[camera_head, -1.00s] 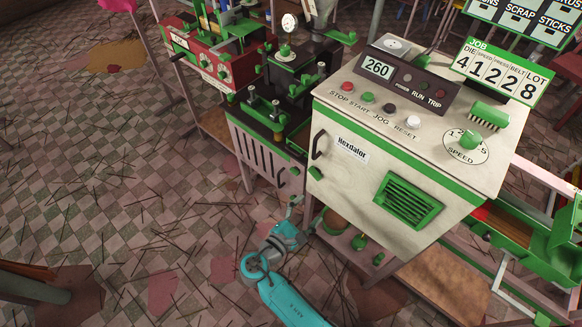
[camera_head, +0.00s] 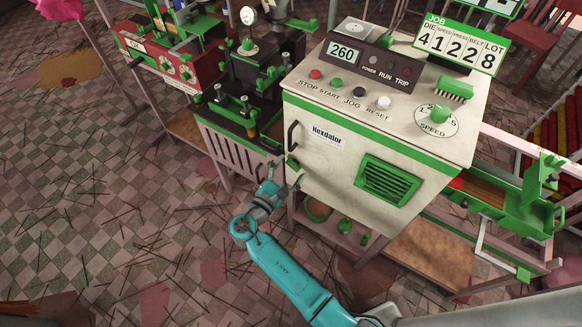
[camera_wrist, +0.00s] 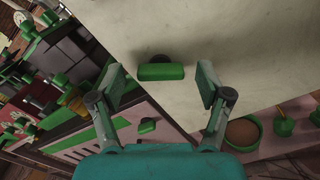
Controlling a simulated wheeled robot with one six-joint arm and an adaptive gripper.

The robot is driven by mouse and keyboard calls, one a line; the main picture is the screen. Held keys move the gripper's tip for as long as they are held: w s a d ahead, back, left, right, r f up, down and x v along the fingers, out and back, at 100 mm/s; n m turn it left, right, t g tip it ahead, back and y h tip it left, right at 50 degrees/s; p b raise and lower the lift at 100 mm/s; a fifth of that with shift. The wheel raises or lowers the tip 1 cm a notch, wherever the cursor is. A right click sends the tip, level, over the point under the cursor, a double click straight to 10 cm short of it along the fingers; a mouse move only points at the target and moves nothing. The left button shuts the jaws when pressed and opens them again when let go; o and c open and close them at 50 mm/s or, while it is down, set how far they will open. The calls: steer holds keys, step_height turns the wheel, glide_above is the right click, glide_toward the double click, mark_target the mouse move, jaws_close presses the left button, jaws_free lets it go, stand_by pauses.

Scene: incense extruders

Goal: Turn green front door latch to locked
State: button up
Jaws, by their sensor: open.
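The green front door latch (camera_wrist: 161,72) is a short green bar on a dark round base, on the pale cabinet door. In the wrist view the bar lies level across the picture. In the head view the latch (camera_head: 292,164) shows at the door's left edge, below the dark handle (camera_head: 292,136). My gripper (camera_wrist: 161,84) is open and empty. Its two fingers stand to the left and right of the latch in the wrist view, with gaps on both sides. In the head view my gripper (camera_head: 281,182) is just below the latch. I cannot tell how far the fingertips are from the door.
The cabinet (camera_head: 330,170) has a green vent (camera_head: 389,180) on its front and a control panel with buttons on top. A green and black machine (camera_head: 235,115) stands close on the left. Green knobs (camera_head: 344,226) sit below the cabinet. The tiled floor at left has scattered sticks.

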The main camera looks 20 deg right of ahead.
steer(key=shift+w+d, duration=0.25)
steer(key=shift+d, duration=0.1)
steer(key=c, duration=1.2)
steer(key=shift+o, duration=0.2)
